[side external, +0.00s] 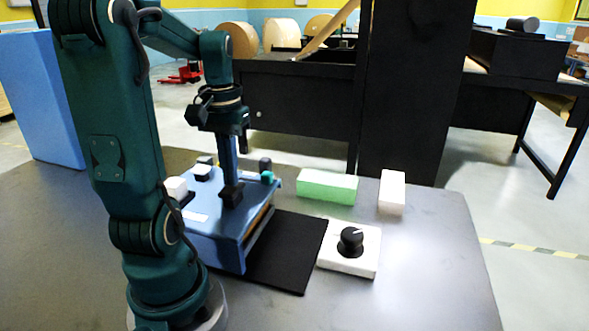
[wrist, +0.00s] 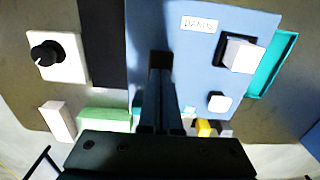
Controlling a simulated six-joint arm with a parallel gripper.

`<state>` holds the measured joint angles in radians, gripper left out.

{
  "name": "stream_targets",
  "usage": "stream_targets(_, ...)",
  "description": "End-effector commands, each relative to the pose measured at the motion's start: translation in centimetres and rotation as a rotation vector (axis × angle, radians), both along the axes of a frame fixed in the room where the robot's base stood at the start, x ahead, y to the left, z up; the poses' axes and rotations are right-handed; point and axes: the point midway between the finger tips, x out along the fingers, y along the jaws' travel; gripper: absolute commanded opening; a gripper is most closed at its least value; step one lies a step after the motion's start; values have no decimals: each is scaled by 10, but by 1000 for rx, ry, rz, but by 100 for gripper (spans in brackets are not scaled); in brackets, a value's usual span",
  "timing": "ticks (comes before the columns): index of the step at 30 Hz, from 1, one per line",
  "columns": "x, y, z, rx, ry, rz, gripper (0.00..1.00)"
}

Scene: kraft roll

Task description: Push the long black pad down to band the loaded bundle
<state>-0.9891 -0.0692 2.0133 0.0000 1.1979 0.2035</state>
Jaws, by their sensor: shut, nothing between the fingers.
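My gripper (side external: 231,183) is shut and empty, pointing down over the top of a blue box-like machine (side external: 222,238). Its closed fingertips also show in the wrist view (wrist: 160,72). A black block (side external: 232,196), apparently the long black pad, stands on the machine's top directly under the fingertips. In the wrist view a dark end of the pad (wrist: 160,57) shows just past them. The fingers seem to touch it or sit very close; I cannot tell which. Brown material (side external: 259,222) shows in the machine's open side; the bundle cannot be made out clearly.
The machine's top also carries a large white button (wrist: 243,56), a small white button (wrist: 219,102) and a yellow piece (wrist: 204,128). A black mat (side external: 287,255) adjoins it. A white box with a black knob (side external: 348,250), a green block (side external: 327,187) and a pale block (side external: 391,192) lie beyond.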

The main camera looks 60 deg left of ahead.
Motion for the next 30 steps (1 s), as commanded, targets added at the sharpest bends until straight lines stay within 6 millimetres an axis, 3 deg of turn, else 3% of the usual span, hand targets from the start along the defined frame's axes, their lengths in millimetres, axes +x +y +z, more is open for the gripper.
stream_targets(22, 0, 0, -22, 0, 0, 0, 0)
stream_targets(30, 0, 0, -22, 1, -1, 0, 0)
